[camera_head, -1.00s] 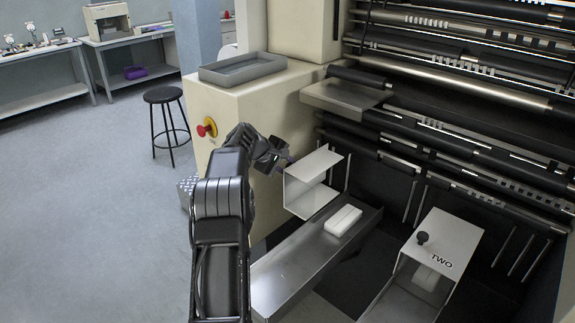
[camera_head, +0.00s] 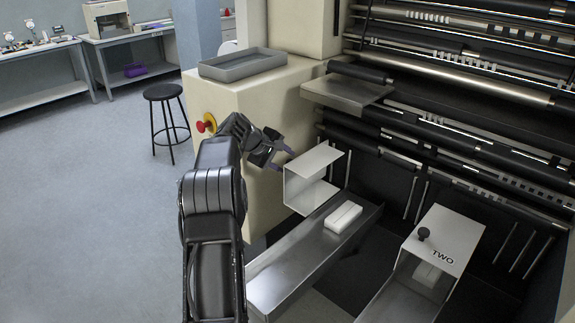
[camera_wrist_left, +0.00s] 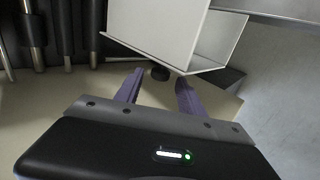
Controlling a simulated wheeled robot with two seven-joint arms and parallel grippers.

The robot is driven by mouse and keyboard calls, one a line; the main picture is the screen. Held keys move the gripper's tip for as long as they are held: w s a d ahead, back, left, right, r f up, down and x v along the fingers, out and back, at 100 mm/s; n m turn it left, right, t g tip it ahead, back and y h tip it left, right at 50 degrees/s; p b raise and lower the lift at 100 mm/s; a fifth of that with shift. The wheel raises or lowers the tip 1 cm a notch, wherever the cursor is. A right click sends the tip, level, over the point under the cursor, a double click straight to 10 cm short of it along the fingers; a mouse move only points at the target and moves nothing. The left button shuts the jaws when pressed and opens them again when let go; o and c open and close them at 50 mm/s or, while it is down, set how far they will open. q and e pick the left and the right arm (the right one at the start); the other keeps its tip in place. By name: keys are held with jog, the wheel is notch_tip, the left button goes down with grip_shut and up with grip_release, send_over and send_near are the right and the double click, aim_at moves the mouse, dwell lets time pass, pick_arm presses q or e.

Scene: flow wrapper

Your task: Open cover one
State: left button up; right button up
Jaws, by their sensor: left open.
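Cover one is the white box-like cover (camera_head: 317,160) on the left, swung up so that the metal chute below it is exposed. It also shows in the left wrist view (camera_wrist_left: 160,28), with a dark knob (camera_wrist_left: 160,73) below its edge. My left gripper (camera_head: 286,160) is open, just left of the raised cover. In the left wrist view its purple fingers (camera_wrist_left: 160,83) stand apart on either side of the knob, and neither visibly grips it. Whether they touch the cover is unclear. My right gripper is not in view.
The metal chute (camera_head: 290,262) holds a white block (camera_head: 343,217). Cover two (camera_head: 447,240), with a black knob, is down over its chute at right. Rollers (camera_head: 450,75) fill the back right. A grey tray (camera_head: 242,66) and a red button (camera_head: 206,123) are on the cream housing.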

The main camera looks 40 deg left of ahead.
pick_arm(q)
jog(key=v, duration=0.4)
jog(key=shift+s+r+b, duration=0.2)
jog(key=shift+s+b, duration=0.05)
jog(key=shift+b, duration=0.15)
